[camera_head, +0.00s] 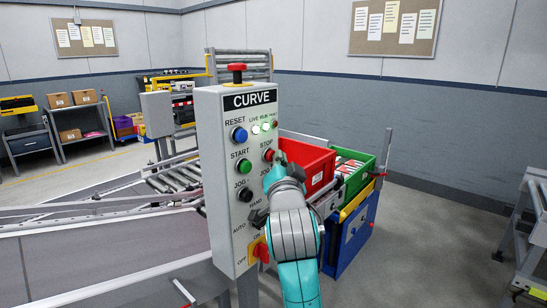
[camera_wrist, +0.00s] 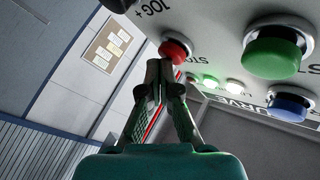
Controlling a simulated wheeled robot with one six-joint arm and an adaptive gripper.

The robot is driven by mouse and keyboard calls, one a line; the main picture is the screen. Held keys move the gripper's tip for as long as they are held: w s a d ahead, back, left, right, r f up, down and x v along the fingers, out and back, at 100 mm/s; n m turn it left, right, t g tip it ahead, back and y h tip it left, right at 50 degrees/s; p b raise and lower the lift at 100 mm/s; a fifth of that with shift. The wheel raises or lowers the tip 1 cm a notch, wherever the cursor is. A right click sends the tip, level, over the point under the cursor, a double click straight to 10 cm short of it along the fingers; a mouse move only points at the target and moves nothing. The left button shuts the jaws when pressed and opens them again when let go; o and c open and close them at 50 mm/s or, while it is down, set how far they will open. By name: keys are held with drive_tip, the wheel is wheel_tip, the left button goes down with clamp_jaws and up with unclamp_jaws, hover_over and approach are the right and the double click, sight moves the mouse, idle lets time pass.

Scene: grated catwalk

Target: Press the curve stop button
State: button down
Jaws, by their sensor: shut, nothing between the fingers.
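The grey control box labelled CURVE (camera_head: 232,190) stands upright in the middle of the head view. Its red STOP button (camera_head: 268,155) sits on the right side of the front panel, below the lit lamps. In the wrist view the red STOP button (camera_wrist: 174,50) is just beyond the fingertips. My gripper (camera_head: 280,157) is at the button's right edge in the head view, and its fingers (camera_wrist: 165,66) are shut and empty. The tips overlap the button's near edge in the wrist view; I cannot tell whether they touch it.
Blue RESET (camera_head: 239,135), green START (camera_head: 244,166) and black jog buttons share the panel. A red emergency knob (camera_head: 236,68) tops the box. Red (camera_head: 308,165) and green (camera_head: 358,172) bins stand behind my arm. A conveyor (camera_head: 175,180) runs left.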

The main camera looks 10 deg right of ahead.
drive_tip(key=shift+w+a, duration=0.3)
drive_tip(key=shift+w, duration=0.1)
idle(0.5)
drive_tip(key=shift+s+d, duration=0.1)
drive_tip(key=shift+s, duration=0.05)
drive_tip(key=shift+s+d, duration=0.65)
drive_tip(key=shift+s, duration=0.2)
drive_tip(key=shift+s, duration=0.1)
drive_tip(key=shift+s+d, duration=0.75)
drive_tip(key=shift+s, duration=0.25)
drive_tip(key=shift+s+d, duration=0.7)
drive_tip(key=shift+s, duration=0.25)
